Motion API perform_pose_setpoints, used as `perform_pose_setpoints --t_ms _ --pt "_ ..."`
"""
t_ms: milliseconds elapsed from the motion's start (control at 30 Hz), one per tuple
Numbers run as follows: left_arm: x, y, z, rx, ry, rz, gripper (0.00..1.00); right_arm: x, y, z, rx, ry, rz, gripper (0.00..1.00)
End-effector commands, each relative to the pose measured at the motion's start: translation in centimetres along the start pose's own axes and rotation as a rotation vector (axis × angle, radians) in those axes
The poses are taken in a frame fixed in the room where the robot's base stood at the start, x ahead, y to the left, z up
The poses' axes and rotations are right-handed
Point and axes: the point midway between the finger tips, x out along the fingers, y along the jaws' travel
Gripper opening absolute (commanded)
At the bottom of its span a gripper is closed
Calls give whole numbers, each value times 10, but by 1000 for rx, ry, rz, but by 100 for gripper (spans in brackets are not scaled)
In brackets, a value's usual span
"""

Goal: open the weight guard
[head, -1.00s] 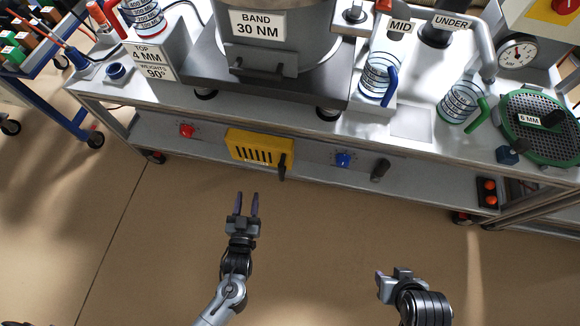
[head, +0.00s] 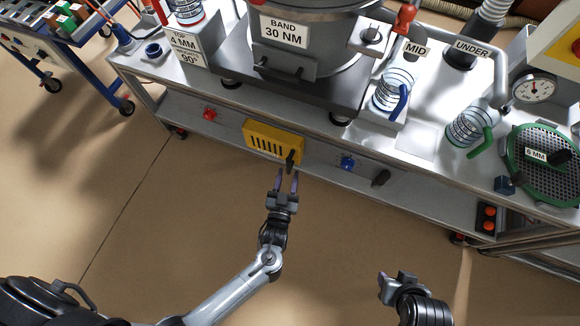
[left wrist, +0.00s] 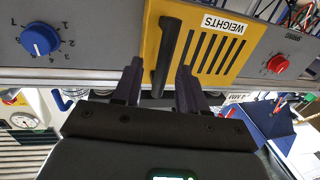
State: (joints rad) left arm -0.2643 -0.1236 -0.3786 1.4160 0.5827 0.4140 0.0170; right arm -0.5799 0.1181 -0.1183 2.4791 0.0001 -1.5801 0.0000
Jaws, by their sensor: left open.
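The weight guard is a yellow slotted panel (head: 270,142) on the front of the bench's lower rail. In the left wrist view the yellow panel (left wrist: 222,66) carries a label reading WEIGHTS, upside down there. Its black handle (head: 290,159) stands at the panel's right end; the handle also shows in the left wrist view (left wrist: 166,58). My left gripper (head: 287,176) is open just in front of the handle. In the left wrist view the handle's end lies between the two fingertips (left wrist: 158,75), with gaps on both sides. My right gripper (head: 397,278) is low at the right, over the floor, away from the guard.
A red knob (head: 209,113) is left of the guard. A blue knob (head: 346,162) and a black lever (head: 381,177) are to its right. The bench's front edge (head: 330,138) overhangs above. The floor in front is clear.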

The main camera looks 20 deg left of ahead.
Motion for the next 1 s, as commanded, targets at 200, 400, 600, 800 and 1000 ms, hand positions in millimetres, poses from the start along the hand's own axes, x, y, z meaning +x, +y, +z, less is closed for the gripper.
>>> perform_pose_setpoints --t_ms 200,400,600,800,1000 --pt "30 0 2 0 2 1 42 14 1 5 -9 -1 5 43" --pt "41 0 0 0 0 1 42 18 0 6 -9 -1 4 43" --pt "43 0 0 1 -1 1 42 17 0 6 -6 -1 2 43" --pt "43 0 0 1 -1 0 30 17 -2 5 0 0 -3 43" --pt "42 0 0 1 -1 0 0 17 -2 5 2 1 -5 43"
